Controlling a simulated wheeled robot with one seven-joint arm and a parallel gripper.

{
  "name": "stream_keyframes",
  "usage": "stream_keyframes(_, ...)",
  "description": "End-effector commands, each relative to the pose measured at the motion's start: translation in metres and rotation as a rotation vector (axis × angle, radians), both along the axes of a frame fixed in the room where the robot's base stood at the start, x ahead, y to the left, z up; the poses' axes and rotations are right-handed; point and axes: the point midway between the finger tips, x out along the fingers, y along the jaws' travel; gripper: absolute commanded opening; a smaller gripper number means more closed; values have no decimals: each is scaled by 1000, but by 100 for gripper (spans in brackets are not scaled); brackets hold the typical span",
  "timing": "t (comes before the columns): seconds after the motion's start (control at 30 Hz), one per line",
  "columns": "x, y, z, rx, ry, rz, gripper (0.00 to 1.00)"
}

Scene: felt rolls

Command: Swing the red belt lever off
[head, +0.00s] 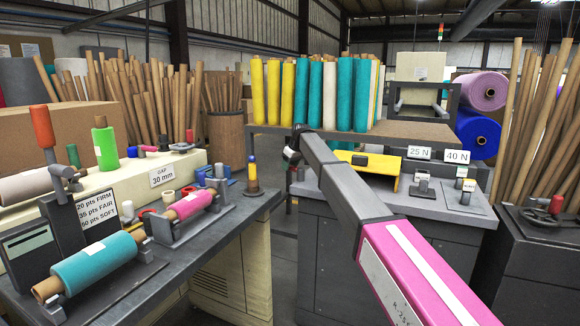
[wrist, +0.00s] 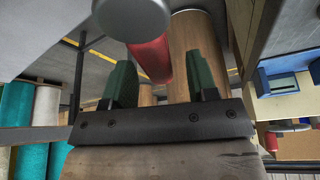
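A lever with an orange-red handle (head: 42,127) stands nearly upright at the far left in the head view. Its grey stem runs down to a dark joint (head: 65,173) beside the pale machine. My gripper (head: 291,156) is small and mostly hidden at the end of my dark arm, well to the right of that lever in the picture. In the wrist view my gripper (wrist: 162,85) shows two green fingers standing apart, with nothing clearly held. A red cylinder (wrist: 150,60) with a grey round end shows beyond the fingers; I cannot tell whether it is the lever.
A teal roll (head: 95,265) and a pink roll (head: 190,204) lie on the left bench. A green spool (head: 105,145) stands behind. A grey table (head: 440,203) with a yellow piece (head: 365,168) is at centre right. A floor gap lies between the benches.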

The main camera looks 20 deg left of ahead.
Motion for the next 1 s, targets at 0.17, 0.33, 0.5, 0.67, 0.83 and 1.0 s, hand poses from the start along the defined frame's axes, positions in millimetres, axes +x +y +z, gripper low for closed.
stream_keyframes(0.17, -1, -3, 8, 1, -1, -1, 53)
stream_keyframes(0.33, -5, -12, 32, 2, -1, -1, 53)
stream_keyframes(0.5, -11, -23, 62, 1, -1, 0, 53)
stream_keyframes(0.67, -14, -32, 84, 0, 0, 0, 53)
stream_keyframes(0.83, -16, -37, 98, 1, 0, 0, 53)
stream_keyframes(1.0, -17, -38, 100, 0, 0, 0, 53)
